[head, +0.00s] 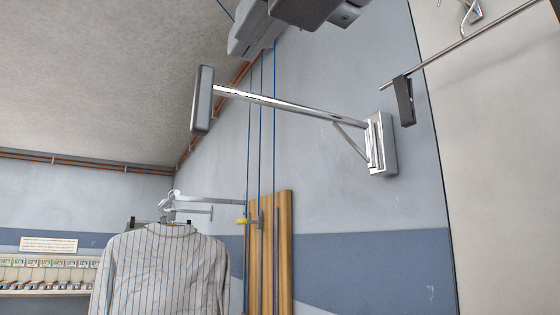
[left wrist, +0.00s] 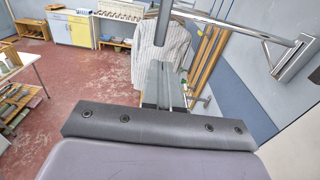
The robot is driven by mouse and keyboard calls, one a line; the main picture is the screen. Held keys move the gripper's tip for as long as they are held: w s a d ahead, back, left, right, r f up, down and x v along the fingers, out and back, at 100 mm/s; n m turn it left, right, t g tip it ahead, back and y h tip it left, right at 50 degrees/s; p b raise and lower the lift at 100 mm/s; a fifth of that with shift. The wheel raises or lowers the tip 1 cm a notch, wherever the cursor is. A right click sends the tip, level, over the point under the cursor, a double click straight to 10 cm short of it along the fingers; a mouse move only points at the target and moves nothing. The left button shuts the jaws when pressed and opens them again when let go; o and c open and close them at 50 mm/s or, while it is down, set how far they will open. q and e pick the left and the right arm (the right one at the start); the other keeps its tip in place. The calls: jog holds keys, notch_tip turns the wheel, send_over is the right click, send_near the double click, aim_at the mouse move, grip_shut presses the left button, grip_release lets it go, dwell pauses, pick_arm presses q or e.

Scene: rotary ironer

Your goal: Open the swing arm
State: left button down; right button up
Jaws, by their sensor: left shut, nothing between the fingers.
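The swing arm (head: 290,104) is a chrome bar that reaches left from a wall bracket (head: 382,146), with a diagonal brace below it. A grey upright end piece (head: 202,98) sits at its left end. In the left wrist view the bar (left wrist: 235,30) runs across the upper right, and the dark end piece (left wrist: 164,22) stands beyond my fingertips. My left gripper (head: 238,45) comes in at the top of the head view, partly cut off, above and right of the end piece. Its fingers (left wrist: 163,70) are shut and empty; contact cannot be told. My right gripper is not in view.
A striped shirt (head: 160,270) hangs at the lower left, with wooden boards (head: 285,255) against the wall beside it. A thin rail (head: 470,38) with a dark clip (head: 404,101) is at the upper right. A white table (left wrist: 35,65) and open red floor (left wrist: 75,75) show left in the left wrist view.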

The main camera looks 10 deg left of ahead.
aim_at(206, 112)
pick_arm(q)
jog(key=x, duration=1.3)
jog(key=shift+w, duration=0.2)
jog(key=shift+w, duration=0.1)
